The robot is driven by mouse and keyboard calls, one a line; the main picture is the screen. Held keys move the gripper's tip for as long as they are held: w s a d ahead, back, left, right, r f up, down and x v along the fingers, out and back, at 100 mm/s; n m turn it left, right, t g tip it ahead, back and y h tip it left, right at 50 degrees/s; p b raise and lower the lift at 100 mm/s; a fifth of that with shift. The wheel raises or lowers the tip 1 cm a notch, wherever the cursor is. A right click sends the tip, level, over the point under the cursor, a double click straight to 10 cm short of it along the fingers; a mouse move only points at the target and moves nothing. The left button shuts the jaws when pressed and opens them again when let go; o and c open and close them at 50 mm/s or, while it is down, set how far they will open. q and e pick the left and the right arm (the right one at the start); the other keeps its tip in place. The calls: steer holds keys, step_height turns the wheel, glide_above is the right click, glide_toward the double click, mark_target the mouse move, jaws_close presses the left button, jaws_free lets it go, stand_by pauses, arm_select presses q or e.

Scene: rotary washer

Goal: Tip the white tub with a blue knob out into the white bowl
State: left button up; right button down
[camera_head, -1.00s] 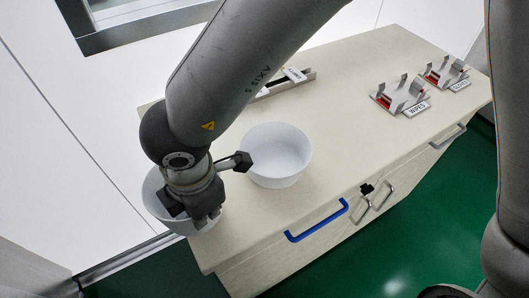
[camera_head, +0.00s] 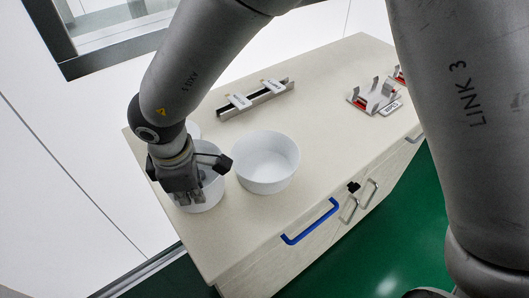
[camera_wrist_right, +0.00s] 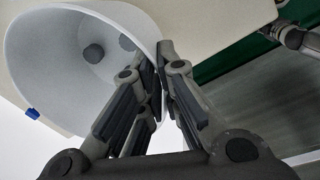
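The white tub (camera_head: 208,195) is at the left end of the bench top, partly hidden by my right gripper (camera_head: 188,197). In the right wrist view the tub (camera_wrist_right: 50,60) opens towards the camera, its blue knob (camera_wrist_right: 32,113) at the lower left and dark round pieces (camera_wrist_right: 93,53) inside. My right gripper (camera_wrist_right: 158,62) has its fingers close together at the tub's wall and appears shut on it. I cannot tell how far the tub is tilted. The white bowl (camera_head: 265,165) stands upright on the bench, just right of the tub, and looks empty. My left gripper is not in view.
On the bench (camera_head: 330,120), a dark rail with labels (camera_head: 255,98) lies behind the bowl, and a metal rack with red parts (camera_head: 375,95) stands at the right. A blue handle (camera_head: 310,222) is on the front. The bench between bowl and rack is clear.

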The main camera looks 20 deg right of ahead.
steer(key=shift+d+r+y+p, duration=0.5)
steer(key=shift+r+p, duration=0.3)
steer(key=shift+p, duration=0.1)
steer(key=shift+d+r+y+p, duration=0.45)
steer(key=shift+r+y+p, duration=0.05)
steer(key=shift+r+p, duration=0.35)
steer(key=d+r+y+p, duration=0.5)
steer(key=p, duration=0.9)
steer(key=shift+w+d, duration=0.35)
steer(key=shift+d+f+m+g+y, duration=0.15)
steer(key=shift+d+y, duration=0.25)
steer(key=shift+y, duration=0.3)
steer(key=shift+d+f+m+g+y, duration=0.15)
steer(key=shift+d+y, duration=0.2)
steer(key=shift+y, duration=0.35)
steer(key=shift+d, duration=0.2)
